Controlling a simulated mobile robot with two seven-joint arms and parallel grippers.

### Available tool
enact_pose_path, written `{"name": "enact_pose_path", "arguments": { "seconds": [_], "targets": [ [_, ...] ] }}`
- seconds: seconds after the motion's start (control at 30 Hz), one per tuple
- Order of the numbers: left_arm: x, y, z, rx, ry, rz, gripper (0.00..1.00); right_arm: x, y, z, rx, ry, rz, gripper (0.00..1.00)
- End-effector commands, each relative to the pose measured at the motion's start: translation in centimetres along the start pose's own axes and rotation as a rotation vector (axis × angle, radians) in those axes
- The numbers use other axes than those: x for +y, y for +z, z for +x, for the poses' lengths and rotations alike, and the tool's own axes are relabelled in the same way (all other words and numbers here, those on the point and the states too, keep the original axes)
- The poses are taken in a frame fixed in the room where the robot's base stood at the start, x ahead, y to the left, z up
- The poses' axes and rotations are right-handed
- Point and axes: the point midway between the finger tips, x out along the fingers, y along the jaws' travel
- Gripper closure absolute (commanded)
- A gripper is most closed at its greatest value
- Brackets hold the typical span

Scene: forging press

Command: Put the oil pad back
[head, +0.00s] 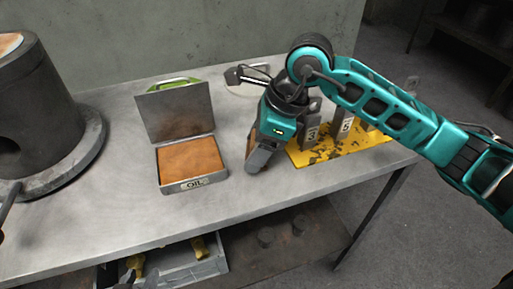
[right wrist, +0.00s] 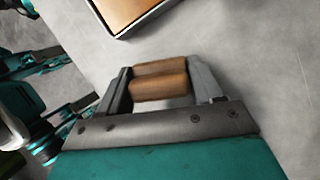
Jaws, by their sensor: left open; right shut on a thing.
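The open oil tin (head: 194,186), marked OIL, stands on the metal bench with its lid raised at the back; a flat orange-brown surface fills it. My right gripper (head: 254,163) points down just right of the tin, apart from it. In the right wrist view, the right gripper (right wrist: 160,82) is shut on a brown, rounded two-part piece (right wrist: 160,68), likely the oil pad. In the head view only a brown sliver of it shows beside the fingers. A corner of the tin (right wrist: 130,34) shows at the top of the wrist view.
A yellow plate (head: 318,157) with numbered grey blocks stands right of my right gripper. A large dark cylinder (head: 40,95) stands at the left. A grey tray (head: 200,267) sits below the bench. The bench front is clear.

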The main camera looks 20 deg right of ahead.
Motion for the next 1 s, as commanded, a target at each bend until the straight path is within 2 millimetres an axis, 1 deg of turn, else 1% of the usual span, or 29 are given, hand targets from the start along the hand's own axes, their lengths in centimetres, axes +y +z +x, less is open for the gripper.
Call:
{"name": "enact_pose_path", "arguments": {
  "seconds": [0.03,0.07,0.27,0.4,0.43,0.67,0.7,0.9,1.0],
  "targets": [
    [0.05,0.06,0.08,0.000,0.001,0.000,0.57,0.04,-0.29,0.62,0.001,0.002,0.001,0.59],
    [0.07,0.05,0.09,0.000,0.002,0.000,0.57,0.01,-0.34,0.74,0.001,0.000,0.001,0.59],
    [0.13,-0.14,0.07,0.003,0.003,0.000,0.57,-0.03,-0.30,0.71,-0.001,-0.002,0.000,0.59],
    [0.15,0.20,0.33,0.003,0.004,0.000,0.57,-0.03,-0.47,1.11,0.000,-0.001,-0.001,0.59],
    [0.18,0.05,0.26,0.003,0.005,-0.001,0.57,-0.02,-0.44,1.01,0.000,-0.001,0.000,0.33],
    [0.21,-0.17,0.20,0.005,0.006,0.000,0.57,-0.01,-0.40,0.94,0.000,-0.001,0.000,0.11],
    [0.22,-0.17,0.20,0.006,0.006,0.000,0.57,-0.01,-0.40,0.94,0.000,-0.001,0.000,0.09],
    [0.22,-0.23,0.18,0.006,0.006,0.000,0.57,-0.01,-0.38,0.90,0.000,-0.001,0.000,0.09],
    [0.20,-0.60,-0.07,0.007,0.005,0.001,0.57,0.00,-0.21,0.51,0.000,-0.001,0.000,0.09]
  ]
}}
